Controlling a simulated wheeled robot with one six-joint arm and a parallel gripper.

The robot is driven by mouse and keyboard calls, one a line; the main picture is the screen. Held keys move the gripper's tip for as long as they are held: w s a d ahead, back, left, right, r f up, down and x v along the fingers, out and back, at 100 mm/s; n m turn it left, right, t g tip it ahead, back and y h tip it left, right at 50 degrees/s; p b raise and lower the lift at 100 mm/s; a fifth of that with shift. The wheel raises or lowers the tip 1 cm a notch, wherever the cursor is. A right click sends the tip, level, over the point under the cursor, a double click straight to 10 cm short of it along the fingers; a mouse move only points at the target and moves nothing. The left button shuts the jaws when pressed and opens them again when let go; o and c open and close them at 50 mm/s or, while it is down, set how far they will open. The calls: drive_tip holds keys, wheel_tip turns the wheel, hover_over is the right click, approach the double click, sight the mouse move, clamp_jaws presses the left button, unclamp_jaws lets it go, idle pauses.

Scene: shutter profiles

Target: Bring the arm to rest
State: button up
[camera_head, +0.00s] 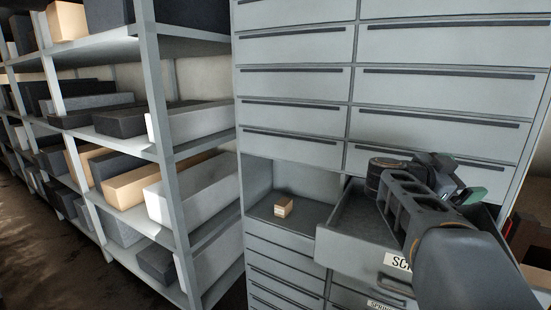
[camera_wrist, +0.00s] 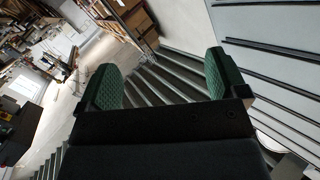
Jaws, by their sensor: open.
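My arm (camera_head: 410,210) reaches up from the lower right in the head view, in front of the grey drawer cabinet (camera_head: 295,50). My gripper, with green finger pads, shows at the arm's far end, partly hidden by the wrist. In the wrist view my gripper (camera_wrist: 160,82) has its two green pads wide apart with nothing between them. The arm covers part of an open drawer (camera_head: 345,238) whose label starts with "SC". The part of the drawer floor that shows is bare.
A small tan box (camera_head: 284,207) sits in an open cabinet bay left of the drawer. Shelving (camera_head: 165,150) with long grey, white and tan boxes stands at the left. A reddish-brown bin (camera_head: 530,240) is at the right edge. The wrist view shows a tilted workshop floor (camera_wrist: 80,70).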

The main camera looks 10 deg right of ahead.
drive_tip(key=w+a+r+n+t+y, duration=0.2)
drive_tip(key=w+a+n+t+y, duration=0.2)
drive_tip(key=w+a+n+t, duration=0.75)
drive_tip(key=s+a+f+n+t+y, duration=0.45)
drive_tip(key=a+f+n+y, duration=0.4)
drive_tip(key=a+y, duration=0.4)
drive_tip(key=s+a+f+n+g, duration=0.2)
drive_tip(key=s+a+f+g, duration=0.2)
drive_tip(key=s+f+g, duration=1)
wheel_tip(320, 180, down, 16)
drive_tip(key=s+t+b, duration=0.1)
drive_tip(key=b, duration=0.9)
drive_tip(key=shift+s+t+y, duration=0.3)
drive_tip(key=shift+t+y, duration=0.1)
drive_tip(key=shift+y, duration=0.05)
drive_tip(key=shift+d+r, duration=0.1)
drive_tip(key=shift+r, duration=0.05)
drive_tip(key=shift+c, duration=0.4)
